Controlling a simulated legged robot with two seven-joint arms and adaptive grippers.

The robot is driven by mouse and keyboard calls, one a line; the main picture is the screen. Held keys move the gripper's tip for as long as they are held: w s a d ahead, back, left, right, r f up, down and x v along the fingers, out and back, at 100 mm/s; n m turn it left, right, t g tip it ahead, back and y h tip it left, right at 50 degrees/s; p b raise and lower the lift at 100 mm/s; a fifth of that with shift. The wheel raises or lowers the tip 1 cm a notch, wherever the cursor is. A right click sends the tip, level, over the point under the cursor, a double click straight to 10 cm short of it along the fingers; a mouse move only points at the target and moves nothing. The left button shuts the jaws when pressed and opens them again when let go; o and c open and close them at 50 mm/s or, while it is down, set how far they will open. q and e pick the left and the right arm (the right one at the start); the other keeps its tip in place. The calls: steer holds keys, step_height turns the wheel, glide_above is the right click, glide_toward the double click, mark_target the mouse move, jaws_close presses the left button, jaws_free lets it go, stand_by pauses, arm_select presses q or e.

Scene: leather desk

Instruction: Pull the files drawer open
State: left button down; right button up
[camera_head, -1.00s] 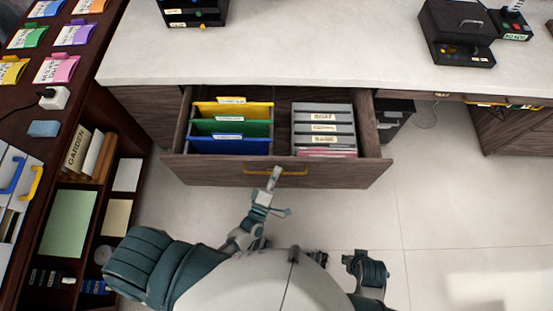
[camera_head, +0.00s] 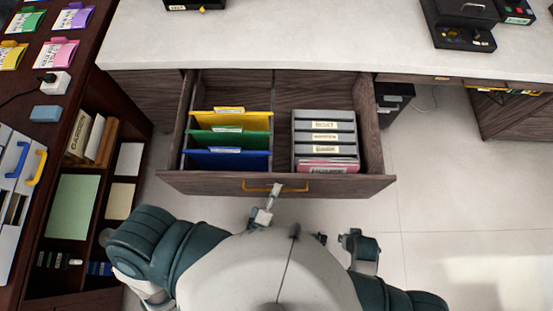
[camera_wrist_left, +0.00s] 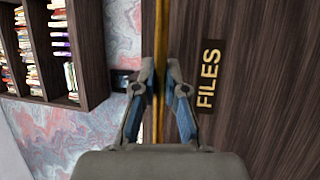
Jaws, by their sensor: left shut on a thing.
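The files drawer (camera_head: 345,186) stands well out from under the white desktop in the head view. Its dark wood front carries a yellow bar handle (camera_head: 254,188). In the left wrist view the handle (camera_wrist_left: 160,35) runs between the fingers, beside the gold FILES label (camera_wrist_left: 208,78). My left gripper (camera_head: 275,189) is shut on the handle; it also shows in the left wrist view (camera_wrist_left: 160,98). Inside the drawer are yellow, green and blue folders (camera_head: 228,140) at left and grey labelled boxes (camera_head: 325,135) at right. My right gripper cannot be made out clearly.
The white desktop (camera_head: 300,40) lies behind the drawer. A dark shelf unit (camera_head: 75,205) stands at left, with a blue block (camera_head: 46,114) on top. Dark devices (camera_head: 465,25) sit at the back right. Pale floor (camera_head: 450,190) is clear at right.

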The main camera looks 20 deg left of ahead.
arm_select(q)
steer(key=shift+s+a+f, duration=0.1)
steer(key=shift+f, duration=0.2)
steer(key=c, duration=1.6)
jaws_free()
steer(key=shift+o, duration=0.6)
steer(key=shift+r, duration=0.1)
steer(key=v, duration=0.7)
steer(key=shift+s, duration=0.25)
steer(key=shift+w, duration=0.1)
